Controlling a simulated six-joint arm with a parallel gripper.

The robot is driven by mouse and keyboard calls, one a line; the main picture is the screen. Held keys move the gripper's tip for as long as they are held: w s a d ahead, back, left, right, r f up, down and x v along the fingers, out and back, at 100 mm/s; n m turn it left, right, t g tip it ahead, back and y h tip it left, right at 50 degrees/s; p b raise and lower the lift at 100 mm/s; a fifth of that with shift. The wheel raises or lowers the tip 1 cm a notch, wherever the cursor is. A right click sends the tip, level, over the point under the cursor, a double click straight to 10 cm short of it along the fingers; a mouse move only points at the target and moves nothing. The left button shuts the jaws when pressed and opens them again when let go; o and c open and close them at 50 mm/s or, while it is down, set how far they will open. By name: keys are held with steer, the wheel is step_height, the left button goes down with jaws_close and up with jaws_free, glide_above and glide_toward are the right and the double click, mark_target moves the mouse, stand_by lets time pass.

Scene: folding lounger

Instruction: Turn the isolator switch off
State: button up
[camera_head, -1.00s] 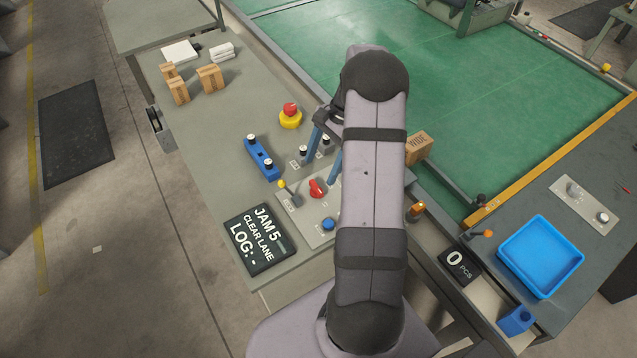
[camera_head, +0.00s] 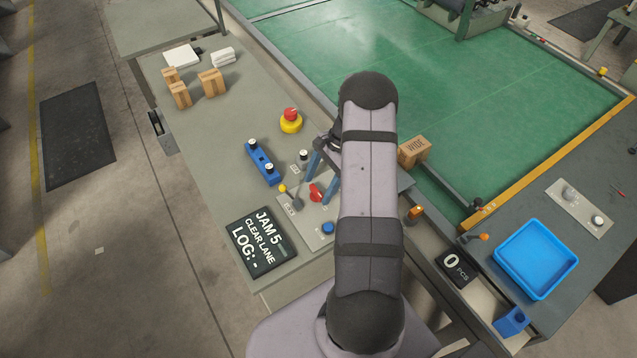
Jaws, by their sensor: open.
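The red rotary switch (camera_head: 316,193), which looks like the isolator switch, sits on a light grey control plate (camera_head: 320,239) at the near right part of the bench. My gripper (camera_head: 319,189) has two blue fingers, open and spread apart. In the picture, its fingertips lie to either side of the red knob. I cannot tell whether they touch it or are still above it. The right finger and my arm hide part of the plate.
A yellow-tipped lever (camera_head: 291,195) and a blue button (camera_head: 327,228) are close to the switch. A blue block with knobs (camera_head: 262,163), a red emergency button (camera_head: 291,115) and a dark display (camera_head: 261,242) stand nearby. A cardboard box (camera_head: 414,151) is right of my arm.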

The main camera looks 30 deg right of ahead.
steer(key=shift+a+f, duration=0.15)
steer(key=shift+f, duration=0.25)
steer(key=c, duration=1.1)
steer(key=shift+o, duration=0.2)
